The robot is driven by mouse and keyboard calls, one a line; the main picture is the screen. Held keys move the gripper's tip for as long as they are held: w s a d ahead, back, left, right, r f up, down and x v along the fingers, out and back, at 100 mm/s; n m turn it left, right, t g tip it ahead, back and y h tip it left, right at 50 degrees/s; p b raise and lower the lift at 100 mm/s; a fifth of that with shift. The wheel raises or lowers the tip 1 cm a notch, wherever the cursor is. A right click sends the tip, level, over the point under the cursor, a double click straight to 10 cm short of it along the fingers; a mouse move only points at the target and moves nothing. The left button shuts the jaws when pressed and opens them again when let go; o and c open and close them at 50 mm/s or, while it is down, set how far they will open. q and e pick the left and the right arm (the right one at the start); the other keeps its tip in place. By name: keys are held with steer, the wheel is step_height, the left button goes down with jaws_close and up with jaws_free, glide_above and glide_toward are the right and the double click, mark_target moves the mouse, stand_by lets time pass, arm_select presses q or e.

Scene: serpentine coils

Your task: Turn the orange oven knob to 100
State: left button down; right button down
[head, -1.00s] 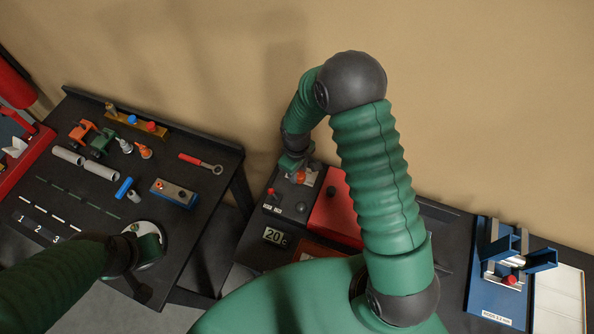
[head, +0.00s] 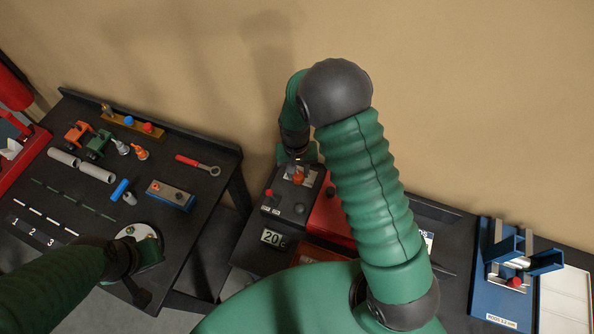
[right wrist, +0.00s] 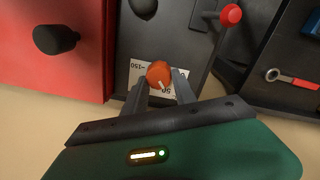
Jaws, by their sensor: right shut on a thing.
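The orange oven knob (head: 298,178) sits on a pale dial plate on a dark panel. It shows closely in the right wrist view (right wrist: 159,74), with a white pointer line and upside-down printed numbers, 150 and 50, around it. My right gripper (right wrist: 160,82) is shut on the knob, one finger on each side. In the head view my right gripper (head: 298,165) is small and partly hidden at the knob. A display (head: 272,238) below the panel reads 20. My left gripper (head: 146,252) hangs over the left table; its fingers are not clear.
A red box (right wrist: 62,50) with a black knob stands beside the panel. A red-tipped lever (right wrist: 231,15) is on the panel. The left table holds a wrench (head: 199,164), a blue block (head: 171,195) and toy vehicles. A blue fixture (head: 505,265) stands at right.

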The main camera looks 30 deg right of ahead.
steer(key=m, duration=0.3)
steer(key=shift+s, duration=0.2)
steer(key=m, duration=0.3)
steer(key=m+p, duration=0.1)
steer(key=m, duration=0.3)
steer(key=shift+s, duration=0.15)
steer(key=shift+d+m+y+p, duration=0.1)
steer(key=shift+m+y+p, duration=0.35)
steer(key=shift+m, duration=1.45)
steer(key=shift+h, duration=0.25)
steer(key=c, duration=1.4)
jaws_free()
steer(key=o, duration=0.4)
steer(key=shift+a, duration=0.2)
